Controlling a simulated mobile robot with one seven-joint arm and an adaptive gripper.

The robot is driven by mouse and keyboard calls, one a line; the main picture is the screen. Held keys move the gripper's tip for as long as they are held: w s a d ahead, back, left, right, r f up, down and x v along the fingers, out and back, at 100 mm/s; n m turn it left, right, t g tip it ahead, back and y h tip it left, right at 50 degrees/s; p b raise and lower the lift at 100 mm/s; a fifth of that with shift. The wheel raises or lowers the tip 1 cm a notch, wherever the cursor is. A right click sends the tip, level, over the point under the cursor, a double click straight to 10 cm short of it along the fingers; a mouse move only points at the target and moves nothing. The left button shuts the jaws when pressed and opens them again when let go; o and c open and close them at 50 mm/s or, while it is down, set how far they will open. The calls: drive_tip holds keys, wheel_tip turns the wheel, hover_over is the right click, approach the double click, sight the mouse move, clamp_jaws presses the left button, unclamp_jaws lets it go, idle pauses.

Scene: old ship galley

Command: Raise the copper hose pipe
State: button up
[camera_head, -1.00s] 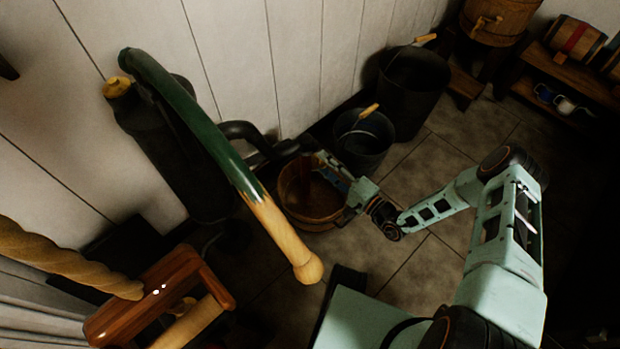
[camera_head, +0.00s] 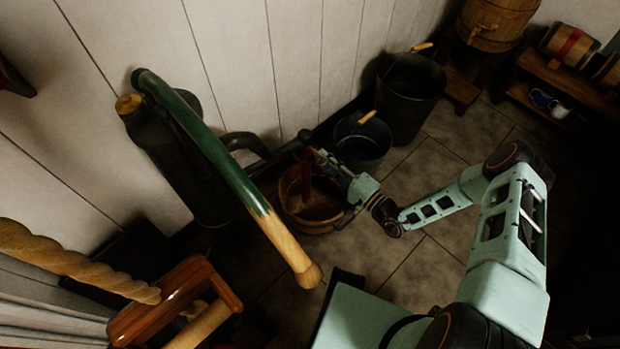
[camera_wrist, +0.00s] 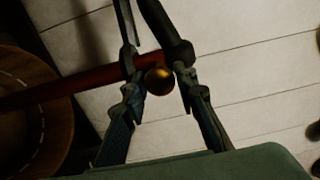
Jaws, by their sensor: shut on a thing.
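The copper hose pipe (camera_head: 307,170) shows as a reddish-brown rod with a dark upper end, standing roughly upright above the wooden bucket (camera_head: 312,222). In the wrist view the pipe (camera_wrist: 95,80) crosses from the left to between the fingers, with a brass ball (camera_wrist: 159,81) beside it. A dark tube (camera_wrist: 168,30) meets it there. My gripper (camera_head: 320,156) is shut on the pipe near its upper end; its fingers (camera_wrist: 158,58) flank it in the wrist view. The pipe's lower end is over or inside the bucket; I cannot tell which.
A dark pail (camera_head: 362,143) and a larger black bucket (camera_head: 410,95) stand behind, along the white plank wall (camera_head: 295,60). A dark cylinder (camera_head: 175,160) and a green-and-wood curved handle (camera_head: 225,160) stand left.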

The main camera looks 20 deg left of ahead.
wheel_tip(320, 180, up, 29)
drive_tip(key=p, duration=2.3)
drive_tip(key=shift+w+a, duration=0.1)
drive_tip(key=o, duration=1.3)
drive_tip(key=shift+c, duration=0.2)
drive_tip(key=shift+f, duration=0.1)
drive_tip(key=p+v, duration=0.1)
drive_tip(key=v, duration=1)
drive_tip(key=shift+f, duration=0.2)
